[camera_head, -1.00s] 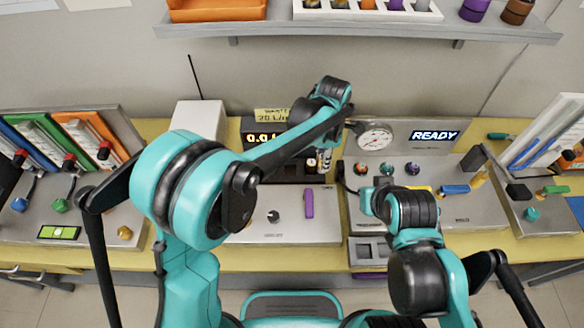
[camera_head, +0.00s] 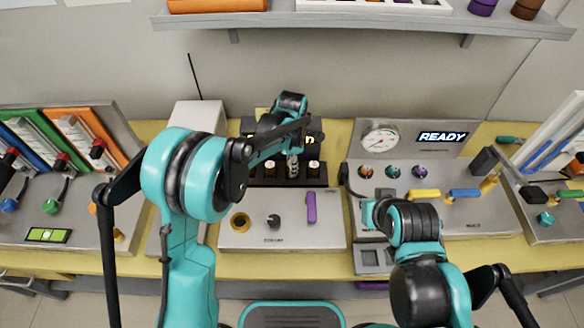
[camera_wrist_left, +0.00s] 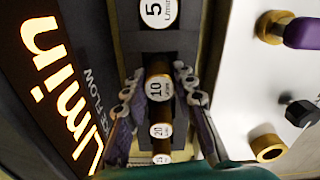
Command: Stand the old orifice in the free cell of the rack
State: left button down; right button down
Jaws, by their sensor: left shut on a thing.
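The black rack (camera_head: 263,182) stands at the back of the middle bench unit and holds several round-capped orifices. My left gripper (camera_head: 293,165) is over the rack, between a cap on its left (camera_head: 270,168) and one on its right (camera_head: 314,168). In the left wrist view, the fingers of the left gripper (camera_wrist_left: 160,95) are shut on the orifice with the cap marked 10 (camera_wrist_left: 159,88). Caps marked 5 (camera_wrist_left: 156,12) and 20 (camera_wrist_left: 161,131) are in line with it. I cannot tell whether the held orifice touches the cell floor. My right gripper's fingers are hidden.
A brass ring (camera_head: 240,221), a black knob (camera_head: 273,221) and a purple handle (camera_head: 311,207) are on the panel in front of the rack. A lit display stands behind it, partly hidden by my arm.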

pick_arm(q)
jog(key=shift+f, duration=0.35)
jog(key=shift+r, duration=0.15)
jog(key=c, duration=1.6)
grip_release()
jog(key=shift+f, duration=0.25)
jog(key=shift+c, duration=0.2)
jog(key=o, duration=0.4)
jog(key=shift+r, duration=0.1)
